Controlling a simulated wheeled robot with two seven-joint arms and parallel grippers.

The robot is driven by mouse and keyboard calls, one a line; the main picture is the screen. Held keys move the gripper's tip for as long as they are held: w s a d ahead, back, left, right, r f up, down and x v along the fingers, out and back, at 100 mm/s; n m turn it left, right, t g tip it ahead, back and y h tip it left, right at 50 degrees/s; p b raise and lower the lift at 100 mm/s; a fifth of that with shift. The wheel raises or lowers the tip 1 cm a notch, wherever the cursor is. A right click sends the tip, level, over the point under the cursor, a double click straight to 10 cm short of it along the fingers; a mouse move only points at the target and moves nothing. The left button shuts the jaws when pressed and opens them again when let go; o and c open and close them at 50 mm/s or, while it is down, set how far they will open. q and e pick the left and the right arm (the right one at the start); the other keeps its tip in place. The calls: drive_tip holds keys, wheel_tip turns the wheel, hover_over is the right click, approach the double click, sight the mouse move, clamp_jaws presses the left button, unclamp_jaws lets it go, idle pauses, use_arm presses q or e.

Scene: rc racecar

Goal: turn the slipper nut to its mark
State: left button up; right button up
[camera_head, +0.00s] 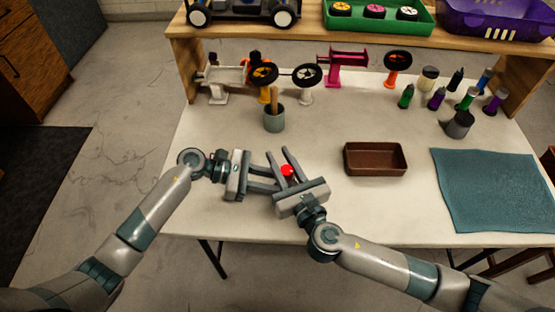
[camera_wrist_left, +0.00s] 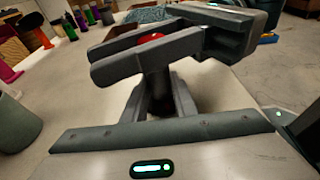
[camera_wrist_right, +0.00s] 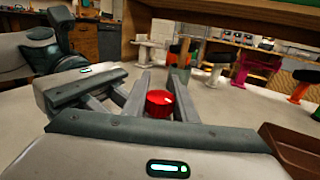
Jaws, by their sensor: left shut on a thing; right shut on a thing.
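A small round red piece (camera_head: 287,171), which I take to be the slipper nut, sits between the fingers of my right gripper (camera_head: 279,151), shut on it. The red piece also shows in the left wrist view (camera_wrist_left: 151,38) and the right wrist view (camera_wrist_right: 159,103). My left gripper (camera_head: 279,181) comes in from the left, below the right fingers. It is shut on a dark upright part (camera_wrist_left: 158,85) under the red piece, mostly hidden by fingers. Both grippers are over the table's front middle. I cannot make out a mark on the nut.
A brown tray (camera_head: 375,172) lies right of the grippers, with a teal mat (camera_head: 490,183) beyond it. A grey cup (camera_head: 274,122) stands behind the grippers. Several bottles (camera_head: 407,96) and a magenta stand (camera_head: 334,72) stand farther back. The table's left front is clear.

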drive_tip(key=m+h, duration=0.2)
drive_tip(key=d+m+t+h, duration=0.1)
drive_tip(key=h, duration=0.2)
drive_tip(key=shift+w+m+t+h, duration=0.1)
drive_tip(key=shift+m+t+h, duration=0.2)
drive_tip(key=shift+m, duration=0.1)
drive_tip(key=shift+d+m+h, duration=0.25)
drive_tip(key=shift+m+h, duration=0.35)
drive_tip(key=shift+h, duration=0.35)
drive_tip(key=shift+d+m+h, duration=0.25)
drive_tip(key=shift+m+h, duration=0.35)
drive_tip(key=shift+h, duration=0.3)
drive_tip(key=shift+d+m+h, duration=0.25)
drive_tip(key=shift+m+h, duration=0.35)
drive_tip(key=shift+h, duration=0.35)
drive_tip(key=shift+d, duration=0.1)
drive_tip(key=o, duration=1)
drive_tip(key=shift+o, duration=0.2)
drive_tip(key=s, duration=0.4)
drive_tip(key=s+a, duration=0.1)
drive_tip(key=s, duration=0.3)
drive_tip(key=s+a, duration=0.1)
drive_tip(key=s, duration=0.2)
drive_tip(key=shift+s+a, duration=0.25)
drive_tip(key=shift+s, duration=0.15)
